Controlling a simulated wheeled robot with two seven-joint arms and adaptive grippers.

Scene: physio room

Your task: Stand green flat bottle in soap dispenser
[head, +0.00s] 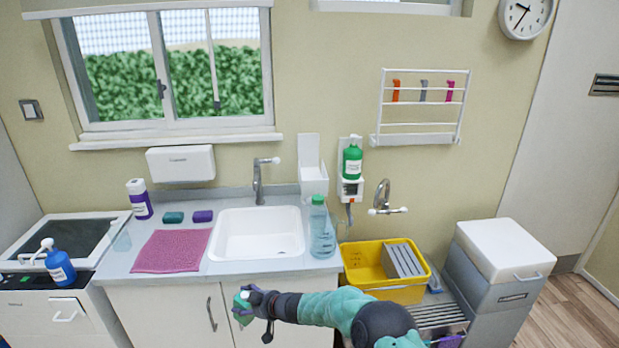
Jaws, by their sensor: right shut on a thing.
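My right gripper (252,304) is shut on a green flat bottle (241,308), in front of the cabinet below the sink. The gripper hides part of the bottle. A white wall dispenser (312,178) with a raised back or lid hangs right of the sink tap, and no bottle shows in it. Just right of it, a second wall dispenser (350,191) holds an upright green bottle (352,160) with a white label. The held bottle is well below and left of both dispensers. My left gripper is not in view.
A clear bluish bottle (322,230) stands on the counter below the dispensers. A tap (258,180) rises behind the white sink (257,235). A wall tap (386,197) sits above a yellow crate (368,285). A pink mat (172,251) lies left of the sink.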

